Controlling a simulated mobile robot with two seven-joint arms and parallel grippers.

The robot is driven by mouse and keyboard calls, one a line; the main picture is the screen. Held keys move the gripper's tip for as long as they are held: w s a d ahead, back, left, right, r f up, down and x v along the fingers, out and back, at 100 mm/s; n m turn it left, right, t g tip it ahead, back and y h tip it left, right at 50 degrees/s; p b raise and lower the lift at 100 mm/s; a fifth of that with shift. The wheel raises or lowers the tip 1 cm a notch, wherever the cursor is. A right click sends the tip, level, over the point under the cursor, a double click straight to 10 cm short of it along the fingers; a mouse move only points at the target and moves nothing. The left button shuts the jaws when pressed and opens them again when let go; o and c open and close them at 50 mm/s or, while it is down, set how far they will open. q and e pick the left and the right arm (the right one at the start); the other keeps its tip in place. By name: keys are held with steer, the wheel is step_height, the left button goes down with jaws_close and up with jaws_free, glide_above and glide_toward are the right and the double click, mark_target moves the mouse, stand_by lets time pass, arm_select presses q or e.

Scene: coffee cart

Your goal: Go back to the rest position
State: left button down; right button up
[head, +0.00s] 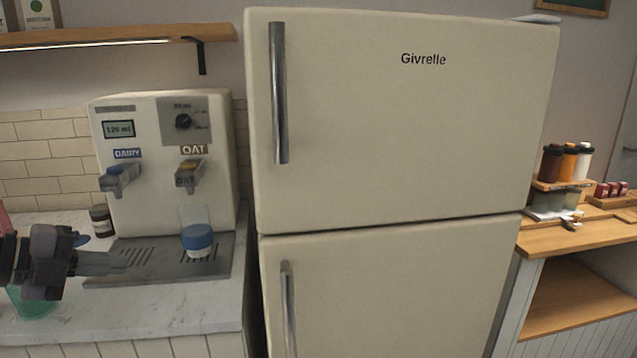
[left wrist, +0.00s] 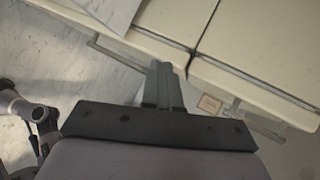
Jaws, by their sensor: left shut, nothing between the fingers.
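My left gripper (head: 110,263) comes in from the left in the head view, in front of the milk dispenser's drip tray and over the marble counter. Its fingers are closed together with nothing between them. In the left wrist view the shut fingers (left wrist: 165,85) point toward the pale fridge and counter edge. My right gripper is in neither view.
The cream dispenser (head: 150,190) has dairy and oat spouts. A cup with a blue band (head: 197,240) stands on the drip tray (head: 135,272) under the oat spout. A green cup (head: 35,303) is partly behind my gripper. A closed fridge (head: 390,150) stands right of the counter (head: 190,310).

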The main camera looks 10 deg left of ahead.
arm_select(q)
steer(key=s+d+f+n+t+y, duration=0.1)
steer(key=s+f+n+t, duration=0.1)
steer(key=f+n, duration=0.45)
steer(key=s+d+f+n+t+y, duration=0.2)
steer(key=s+f+n, duration=0.15)
steer(key=f, duration=0.55)
steer(key=s+d+f+n+t+y, duration=0.1)
steer(key=f+n, duration=0.4)
steer(key=f, duration=0.3)
steer(key=s+d+f+n+g+y, duration=0.1)
steer(key=s+d+f+n+g, duration=0.3)
steer(key=s+d+f+n, duration=0.3)
steer(key=s+d+f, duration=0.4)
steer(key=d+f, duration=0.2)
steer(key=d, duration=0.1)
steer(key=shift+s+d+f+n+g+y, duration=0.15)
steer(key=shift+s+f+n+g+y, duration=0.05)
steer(key=shift+s+n+g+y, duration=0.1)
